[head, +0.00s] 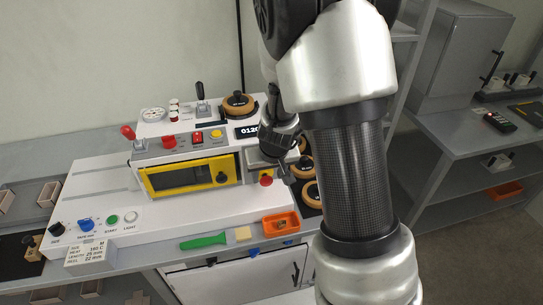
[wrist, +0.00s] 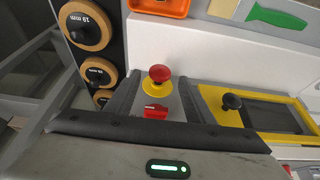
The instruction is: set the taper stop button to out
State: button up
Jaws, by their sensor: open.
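A red mushroom button on a yellow ring (head: 265,180) is on the front face of the machine, right of the yellow-framed window. It also shows in the wrist view (wrist: 160,73), with a small red part (wrist: 155,111) beside it. I cannot read a label there, so I cannot confirm it is the taper stop or tell if it is in or out. My gripper (head: 276,168) is open in front of the machine's right end. In the wrist view, its dark fingers (wrist: 158,88) stand on either side of the red button, apart from each other, with nothing held.
The yellow-framed window with a black knob (head: 221,177) is left of the button. Round wooden-rimmed size discs (head: 310,192) stand close on the right. An orange bin (head: 281,222) and a green-handled tool (head: 204,241) lie on the front ledge. More buttons and levers (head: 169,141) are on top.

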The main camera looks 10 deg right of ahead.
jog(key=p+v, duration=0.5)
jog(key=v, duration=0.8)
jog(key=shift+s+r, duration=0.2)
jog(key=shift+r, duration=0.1)
jog(key=s+r+t, duration=0.1)
jog(key=s+r, duration=1.6)
jog(key=s, duration=0.1)
jog(key=shift+s+r, duration=0.15)
jog(key=shift+r, duration=0.2)
